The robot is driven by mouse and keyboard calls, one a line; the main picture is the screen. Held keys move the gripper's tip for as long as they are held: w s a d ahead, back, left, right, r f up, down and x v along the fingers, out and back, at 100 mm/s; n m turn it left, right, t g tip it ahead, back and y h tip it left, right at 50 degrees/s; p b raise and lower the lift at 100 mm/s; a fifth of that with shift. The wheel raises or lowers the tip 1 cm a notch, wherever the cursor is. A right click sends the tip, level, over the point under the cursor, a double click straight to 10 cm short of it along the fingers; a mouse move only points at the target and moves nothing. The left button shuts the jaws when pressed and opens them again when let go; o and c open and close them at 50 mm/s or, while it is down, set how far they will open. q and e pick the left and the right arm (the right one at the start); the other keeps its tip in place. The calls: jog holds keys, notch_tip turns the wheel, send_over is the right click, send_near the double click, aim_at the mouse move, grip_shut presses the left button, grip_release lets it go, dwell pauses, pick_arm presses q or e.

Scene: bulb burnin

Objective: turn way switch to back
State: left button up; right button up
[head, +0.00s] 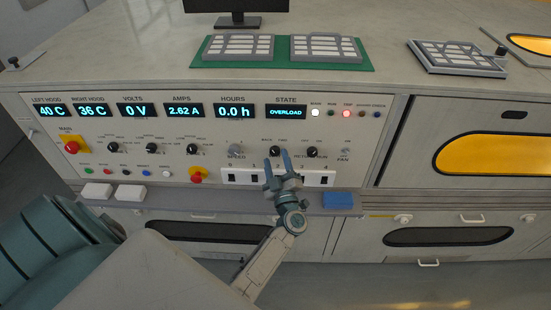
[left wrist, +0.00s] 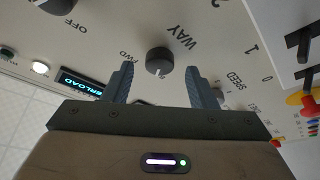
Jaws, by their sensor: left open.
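The way switch is a black round knob (head: 274,151) on the front panel, between small labels. In the left wrist view the knob (left wrist: 159,61) shows upside down, with "WAY" and "FWD" printed beside it. A faint light mark shows on its lower rim there; I cannot tell for sure which position it is set to. My left gripper (head: 277,158) is open in front of the knob. In the left wrist view its two fingers (left wrist: 159,85) stand on either side of the knob, with gaps, apparently not touching. My right gripper is not in view.
White slotted switches (head: 312,178) lie just below. The state display (head: 286,112) reads OVERLOAD and a red lamp (head: 346,114) is lit. A blue block (head: 338,200) is on the ledge.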

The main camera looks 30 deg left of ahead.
pick_arm(q)
jog(key=b+v, duration=0.2)
jog(key=v, duration=0.7)
jog(key=shift+b, duration=0.35)
